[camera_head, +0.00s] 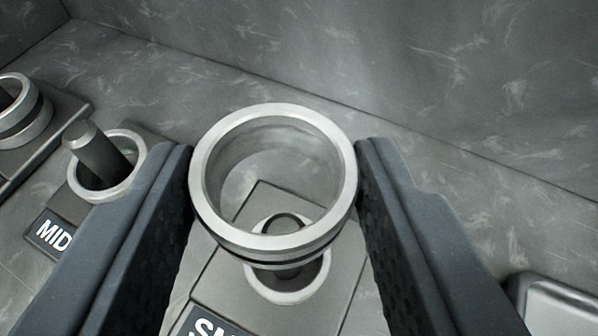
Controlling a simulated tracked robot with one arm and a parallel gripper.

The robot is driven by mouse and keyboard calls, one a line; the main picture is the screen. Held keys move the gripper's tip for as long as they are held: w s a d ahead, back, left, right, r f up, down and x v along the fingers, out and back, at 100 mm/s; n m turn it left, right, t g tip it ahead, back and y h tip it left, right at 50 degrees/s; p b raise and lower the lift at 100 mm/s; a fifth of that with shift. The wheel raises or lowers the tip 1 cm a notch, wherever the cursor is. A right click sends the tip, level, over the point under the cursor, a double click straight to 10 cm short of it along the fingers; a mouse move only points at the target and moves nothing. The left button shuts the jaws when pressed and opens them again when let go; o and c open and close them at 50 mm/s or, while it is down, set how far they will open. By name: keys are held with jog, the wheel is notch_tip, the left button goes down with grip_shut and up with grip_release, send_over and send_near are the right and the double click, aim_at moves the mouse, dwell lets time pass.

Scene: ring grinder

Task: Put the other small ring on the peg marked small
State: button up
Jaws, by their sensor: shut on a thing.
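My gripper (273,185) is shut on a metal small ring (268,243), one finger at each side of it. The ring has a pale rim and a dark groove and is held with its opening toward the camera. Below it stands the block marked small, its label (205,325) partly cut off as "SM". The top of its peg (285,222) shows through the held ring's opening, a little below the opening's centre. Another ring (292,294) sits around the base of that peg, partly hidden by the held ring. The held ring appears above the peg; the exact height is unclear.
To the left, the peg marked MID (95,150) has a ring (130,172) around it. Farther left, another peg bears a larger ring (32,118). A grey wall (430,80) rises behind. A pale rounded object (562,305) lies at the lower right.

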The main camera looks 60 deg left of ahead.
jog(key=shift+d+f+b, duration=0.1)
jog(key=shift+f+b, duration=2.55)
jog(key=shift+b, duration=0.2)
jog(key=shift+r+p, duration=0.1)
jog(key=shift+p, duration=0.4)
jog(key=shift+d+p, duration=0.1)
jog(key=shift+p, duration=0.5)
jog(key=shift+r+p, duration=0.7)
jog(key=shift+p, duration=0.45)
jog(key=shift+p, duration=0.45)
jog(key=shift+f, duration=0.85)
dwell(0.7)
jog(key=shift+r+p, duration=0.75)
